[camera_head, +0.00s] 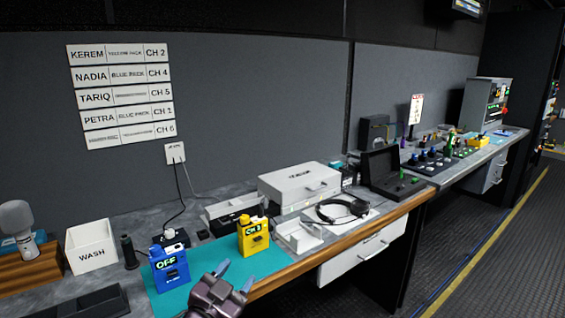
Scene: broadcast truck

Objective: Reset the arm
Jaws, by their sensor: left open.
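My left gripper (234,277) shows at the bottom centre of the head view, over the front edge of the desk. Its two blue-grey fingertips are apart, with nothing seen between them. It is in front of a teal mat (215,262) and apart from the things on it. A blue pack marked OFF (169,268) stands upright on the mat, left of the gripper. A yellow pack marked CH 3 (253,236) stands behind the gripper to the right. My right gripper is not in the view.
A white WASH bin (91,247) and a microphone on a wooden stand (22,228) are at the left. A white case (299,184), headset (342,209) and open black case (393,174) line the desk to the right. The floor (500,245) at the right is clear.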

